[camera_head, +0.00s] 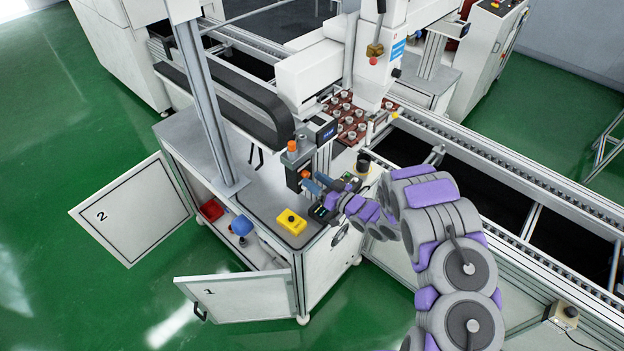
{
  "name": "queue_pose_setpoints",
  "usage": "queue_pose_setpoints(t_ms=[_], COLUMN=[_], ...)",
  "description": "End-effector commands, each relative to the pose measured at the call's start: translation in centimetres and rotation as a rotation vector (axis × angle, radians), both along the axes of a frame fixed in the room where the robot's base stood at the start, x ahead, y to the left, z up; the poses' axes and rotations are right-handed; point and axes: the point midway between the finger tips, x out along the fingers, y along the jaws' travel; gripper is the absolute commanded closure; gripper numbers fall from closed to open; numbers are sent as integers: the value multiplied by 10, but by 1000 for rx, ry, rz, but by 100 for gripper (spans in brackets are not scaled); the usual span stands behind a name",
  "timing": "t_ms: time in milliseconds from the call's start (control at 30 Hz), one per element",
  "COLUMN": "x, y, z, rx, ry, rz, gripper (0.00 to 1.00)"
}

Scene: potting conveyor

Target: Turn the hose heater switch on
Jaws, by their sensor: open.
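My arm reaches in from the right, and my gripper (325,191) is over the front right of the cabinet top. It is small in view, open, and seems to hold nothing. A small dark control box (319,212) with tiny coloured marks sits just below and left of it. I cannot tell which control is the hose heater switch or its position; my gripper and wrist cover part of that area. A grey and orange dispenser-like unit (297,157) stands just behind my gripper.
A yellow box with a dark button (291,222) sits on the cabinet top (262,203) to the left. Open cabinet doors marked 2 (133,212) and 1 (238,298) stick out at left and front. A conveyor (500,190) runs along the right. Green floor is clear at left.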

Motion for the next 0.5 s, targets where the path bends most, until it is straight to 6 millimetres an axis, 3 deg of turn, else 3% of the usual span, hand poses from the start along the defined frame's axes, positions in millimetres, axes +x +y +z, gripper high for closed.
queue_pose_setpoints(t_ms=[500], x=[-69], y=[-92], z=[-2], rx=[-3], ry=[4], rz=[-5], gripper=[48])
